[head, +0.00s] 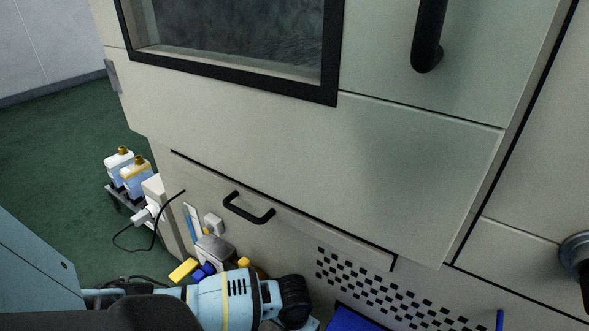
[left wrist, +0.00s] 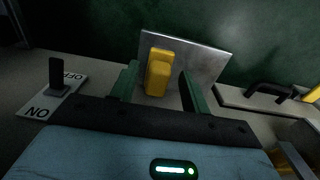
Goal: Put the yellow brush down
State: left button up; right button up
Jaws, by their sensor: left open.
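The yellow brush (left wrist: 157,75) shows in the left wrist view, in front of a grey metal plate (left wrist: 205,56). My left gripper (left wrist: 160,86) is open, with its two dark green fingers on either side of the brush. A gap shows between the brush and each finger. The brush's lower end is hidden behind the gripper body, and I cannot tell what it rests on. In the head view my left arm comes in from the lower left; its fingers cannot be made out there. My right gripper is in neither view.
A pale cabinet (head: 300,125) fills most of the head view, with a black drawer handle (head: 248,208). A metal box (head: 215,248), a yellow item (head: 183,271) and a blue item (head: 203,271) are beside my arm. Two bottles (head: 119,160) stand left. An ON/OFF switch (left wrist: 57,75) is nearby.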

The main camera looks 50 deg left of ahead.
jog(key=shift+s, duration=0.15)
pick_arm(q)
jog(key=shift+r, duration=0.2)
notch_tip(320, 180, up, 12)
jog(key=p, duration=0.6)
jog(key=shift+s, duration=0.25)
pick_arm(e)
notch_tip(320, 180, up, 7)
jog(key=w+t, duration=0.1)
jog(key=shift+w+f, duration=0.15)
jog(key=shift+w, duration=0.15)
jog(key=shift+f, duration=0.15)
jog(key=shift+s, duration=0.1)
